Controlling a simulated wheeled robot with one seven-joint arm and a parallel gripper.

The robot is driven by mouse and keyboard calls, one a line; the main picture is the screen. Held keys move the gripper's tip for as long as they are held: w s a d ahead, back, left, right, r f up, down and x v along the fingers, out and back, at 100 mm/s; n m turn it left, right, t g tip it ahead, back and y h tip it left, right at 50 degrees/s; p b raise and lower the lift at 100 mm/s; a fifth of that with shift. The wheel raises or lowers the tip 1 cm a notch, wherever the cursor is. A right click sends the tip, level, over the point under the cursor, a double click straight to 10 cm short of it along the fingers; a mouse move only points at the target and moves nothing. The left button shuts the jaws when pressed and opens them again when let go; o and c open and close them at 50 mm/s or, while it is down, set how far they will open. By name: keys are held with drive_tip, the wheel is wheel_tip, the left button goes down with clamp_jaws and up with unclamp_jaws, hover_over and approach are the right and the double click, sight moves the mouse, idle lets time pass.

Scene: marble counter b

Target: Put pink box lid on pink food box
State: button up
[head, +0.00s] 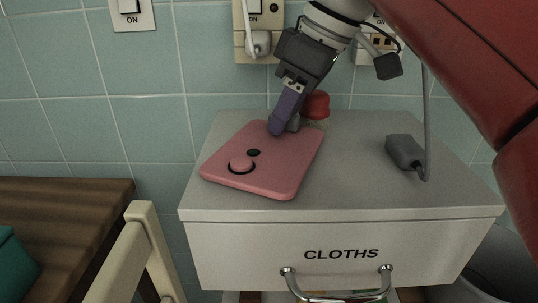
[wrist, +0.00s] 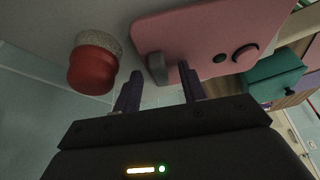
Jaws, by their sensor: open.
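The pink box lid (head: 285,165) lies flat on the white cabinet top, with a round pink button and a small black oval on its upper face. It also shows in the wrist view (wrist: 210,35), with a grey tab (wrist: 157,69) at its near edge. My gripper (head: 279,127) is at the lid's far edge. In the wrist view, my gripper (wrist: 158,82) is open, its two purple fingers apart with the grey tab in line with the gap between them. Whether the fingers touch the lid is unclear. I do not see the pink food box.
A red and grey rounded object (head: 316,105) stands just right of my gripper, also in the wrist view (wrist: 93,65). A grey plug with a cable (head: 405,151) lies right on the cabinet top (head: 350,185). A teal box (head: 14,265) is on the wooden surface at left. The tiled wall is close behind.

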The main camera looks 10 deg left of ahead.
clamp_jaws()
drive_tip(key=shift+r, duration=0.1)
idle(0.3)
